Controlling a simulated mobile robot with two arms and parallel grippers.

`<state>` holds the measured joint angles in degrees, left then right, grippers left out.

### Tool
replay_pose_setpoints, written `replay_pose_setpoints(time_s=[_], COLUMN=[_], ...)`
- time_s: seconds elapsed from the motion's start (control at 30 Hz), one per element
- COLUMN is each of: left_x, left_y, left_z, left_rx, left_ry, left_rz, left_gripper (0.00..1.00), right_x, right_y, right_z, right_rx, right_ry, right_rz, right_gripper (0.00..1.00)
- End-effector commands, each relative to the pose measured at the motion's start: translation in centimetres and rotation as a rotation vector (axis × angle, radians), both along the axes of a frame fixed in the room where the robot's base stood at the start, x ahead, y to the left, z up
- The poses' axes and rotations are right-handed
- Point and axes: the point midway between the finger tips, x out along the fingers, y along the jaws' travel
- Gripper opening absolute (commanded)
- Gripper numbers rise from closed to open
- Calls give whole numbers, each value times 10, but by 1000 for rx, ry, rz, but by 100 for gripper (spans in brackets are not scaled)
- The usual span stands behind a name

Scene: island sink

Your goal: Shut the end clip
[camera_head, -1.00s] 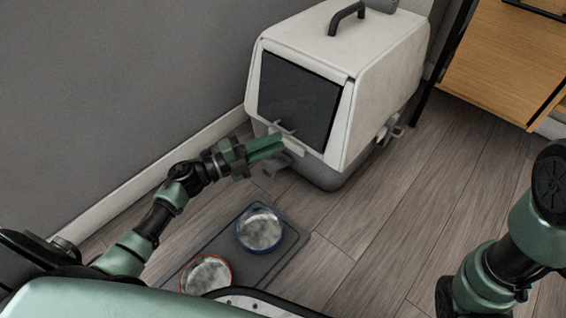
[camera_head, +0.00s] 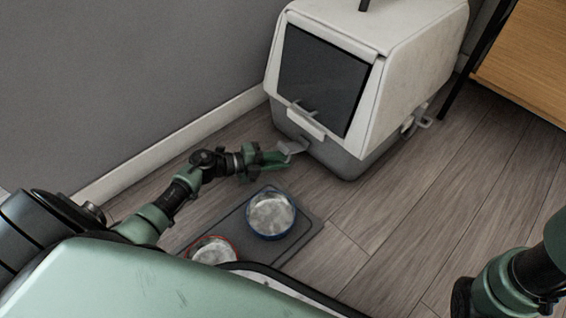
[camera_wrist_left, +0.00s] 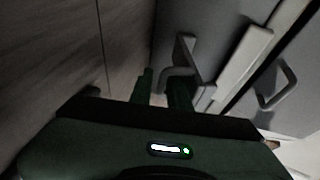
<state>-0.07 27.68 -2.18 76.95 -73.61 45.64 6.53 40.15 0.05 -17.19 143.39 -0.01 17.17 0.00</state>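The white and grey pet box (camera_head: 385,60) stands on the floor with a dark front door (camera_head: 322,78). A grey end clip (camera_head: 291,147) sticks out from the lower front of the box, swung away from it. It also shows in the left wrist view as a bent grey arm (camera_wrist_left: 184,58). My left gripper (camera_head: 280,160) is low in front of the box, its fingertips right by the clip. In the left wrist view its two green fingers (camera_wrist_left: 163,90) are apart, with the clip's bent end just beyond them; contact is unclear. My right gripper is out of view.
A dark mat (camera_head: 312,228) holds a blue-rimmed bowl (camera_head: 271,214) and a red-rimmed bowl (camera_head: 213,250) just below my left arm. Another clip (camera_head: 416,124) sticks out at the box's right side. A grey wall stands at left. Floor right of the mat is clear.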

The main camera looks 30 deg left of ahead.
Motion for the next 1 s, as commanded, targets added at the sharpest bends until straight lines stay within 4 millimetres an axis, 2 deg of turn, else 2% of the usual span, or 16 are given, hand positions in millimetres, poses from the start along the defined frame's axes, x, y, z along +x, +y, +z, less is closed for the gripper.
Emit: replay_pose_setpoints(time_s=[0.27, 0.3, 0.33, 1.0], left_x=[2, 2, 2, 1], left_y=[-2, -1, -1, -1], left_z=[1, 0, 0, 0], left_rx=[-1, -1, -1, -1], left_ry=[-1, -1, -1, 1], left_rz=[0, 0, 0, 0], left_gripper=[18, 6, 0, 0], right_x=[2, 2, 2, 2], right_y=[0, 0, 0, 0], right_z=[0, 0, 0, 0], right_rx=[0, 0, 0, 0], right_ry=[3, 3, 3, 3], right_rz=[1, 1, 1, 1], right_gripper=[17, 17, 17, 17])
